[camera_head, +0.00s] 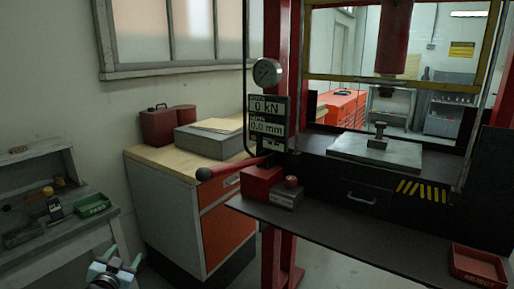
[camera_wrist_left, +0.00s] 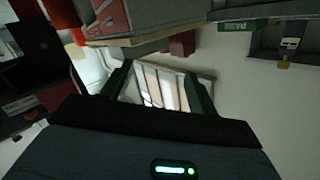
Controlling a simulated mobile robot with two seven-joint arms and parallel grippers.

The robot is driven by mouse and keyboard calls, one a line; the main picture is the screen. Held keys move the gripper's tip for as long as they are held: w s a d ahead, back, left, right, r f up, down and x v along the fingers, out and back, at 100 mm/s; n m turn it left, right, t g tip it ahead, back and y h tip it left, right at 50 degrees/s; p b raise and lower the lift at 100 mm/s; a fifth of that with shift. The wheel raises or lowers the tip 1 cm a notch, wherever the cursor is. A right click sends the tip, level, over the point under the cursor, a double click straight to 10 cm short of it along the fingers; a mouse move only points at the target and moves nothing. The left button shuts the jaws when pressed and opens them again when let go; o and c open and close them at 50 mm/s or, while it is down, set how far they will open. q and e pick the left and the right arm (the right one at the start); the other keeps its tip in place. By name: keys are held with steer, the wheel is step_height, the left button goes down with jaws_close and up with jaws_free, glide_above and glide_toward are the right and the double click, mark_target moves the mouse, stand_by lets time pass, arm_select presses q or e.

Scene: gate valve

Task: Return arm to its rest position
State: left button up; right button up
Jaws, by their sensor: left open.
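My left gripper (camera_head: 114,270) shows at the bottom left edge of the head view, low in front of the grey bench and the wooden-topped cabinet. Only its end part is in the picture. In the left wrist view its two dark fingers stand apart (camera_wrist_left: 160,78), with nothing between them; the window shows through the gap. My right gripper is in neither view. A small dark metal part (camera_head: 377,137) stands upright on the press's grey plate (camera_head: 345,148), far from my left gripper.
A grey bench (camera_head: 60,238) with a green tray (camera_head: 92,205) is at the left. A cabinet (camera_head: 226,236) carries a red can (camera_head: 160,127) and a grey box. The press table (camera_head: 350,222) juts out, with a red tray (camera_head: 478,266) at right.

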arm_select(q)
steer(key=s+d+f+g+h, duration=0.1)
steer(key=s+d+f+g, duration=0.1)
steer(key=s+d+f, duration=0.5)
steer(key=s+d+f+g+h, duration=0.1)
steer(key=s+d+f+g, duration=0.1)
steer(key=s+f, duration=0.9)
steer(key=s+d+f+g, duration=0.1)
steer(key=s+d, duration=0.2)
steer(key=s, duration=0.6)
steer(key=s+d+f+n+g+h, duration=0.1)
steer(key=s+d+f, duration=0.1)
steer(key=s, duration=0.7)
steer(key=s+d+f+g, duration=0.1)
steer(key=s+d, duration=0.3)
steer(key=s, duration=0.6)
steer(key=shift+d+f+n+g, duration=0.15)
steer(key=shift+f+n+g, duration=0.15)
steer(key=shift+n, duration=0.1)
